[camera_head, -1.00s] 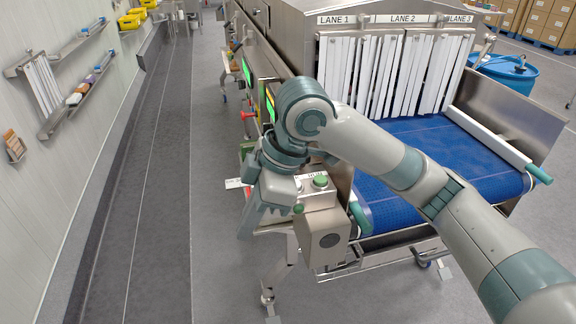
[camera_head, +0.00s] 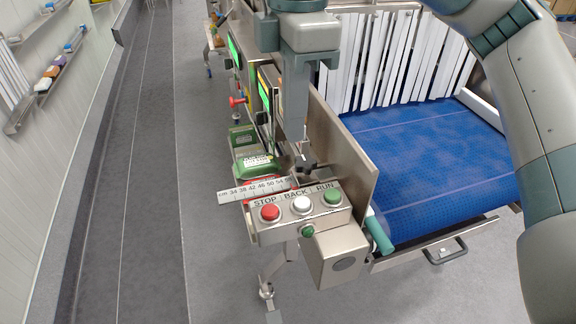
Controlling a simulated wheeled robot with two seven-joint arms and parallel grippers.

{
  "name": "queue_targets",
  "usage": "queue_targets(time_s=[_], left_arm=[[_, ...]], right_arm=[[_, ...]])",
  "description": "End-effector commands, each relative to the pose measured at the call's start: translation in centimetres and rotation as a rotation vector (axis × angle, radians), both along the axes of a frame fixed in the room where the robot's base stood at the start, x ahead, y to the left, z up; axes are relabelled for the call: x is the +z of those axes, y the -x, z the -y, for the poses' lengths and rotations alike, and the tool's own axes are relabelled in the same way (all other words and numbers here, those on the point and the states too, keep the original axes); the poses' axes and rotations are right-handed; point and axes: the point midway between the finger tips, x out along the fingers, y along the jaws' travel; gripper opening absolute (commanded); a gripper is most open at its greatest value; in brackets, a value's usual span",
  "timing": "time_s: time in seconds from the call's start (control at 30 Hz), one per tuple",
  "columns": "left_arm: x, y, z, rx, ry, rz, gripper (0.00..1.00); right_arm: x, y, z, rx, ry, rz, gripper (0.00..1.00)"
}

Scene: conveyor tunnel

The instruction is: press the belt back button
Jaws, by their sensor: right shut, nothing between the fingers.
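The control box (camera_head: 257,233) at the front corner of the conveyor has three buttons on its labelled top. The white BACK button (camera_head: 301,204) is in the middle, between the red STOP button (camera_head: 270,213) on the left and the green RUN button (camera_head: 332,197) on the right. My right gripper (camera_head: 293,132) points down from the top of the view, shut and empty. Its fingers appear behind and above the box, apart from the BACK button. All three buttons are uncovered. My left gripper is out of view.
The blue belt (camera_head: 425,165) with white strip curtains lies to the right, behind a steel side plate (camera_head: 342,150). A white ruler (camera_head: 240,192) and a green item (camera_head: 250,150) lie behind the box. A green knob (camera_head: 307,231) is on its front. Floor at left is clear.

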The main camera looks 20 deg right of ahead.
Motion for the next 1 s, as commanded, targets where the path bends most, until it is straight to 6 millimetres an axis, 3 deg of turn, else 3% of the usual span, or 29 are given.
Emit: queue_targets(time_s=[0.2, 0.63, 0.83, 1.0], left_arm=[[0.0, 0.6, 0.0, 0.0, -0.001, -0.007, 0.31], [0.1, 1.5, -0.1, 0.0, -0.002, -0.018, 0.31], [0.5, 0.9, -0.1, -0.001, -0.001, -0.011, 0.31], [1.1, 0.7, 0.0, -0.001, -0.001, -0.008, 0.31]], right_arm=[[0.7, 0.3, 0.4, -0.003, 0.013, -0.002, 0.0], [0.3, 0.3, 0.4, -0.003, 0.013, -0.004, 0.0], [-1.3, 0.3, 0.4, -0.002, 0.014, -0.004, 0.0], [-3.7, 0.3, 0.4, -0.002, 0.014, -0.006, 0.0]])
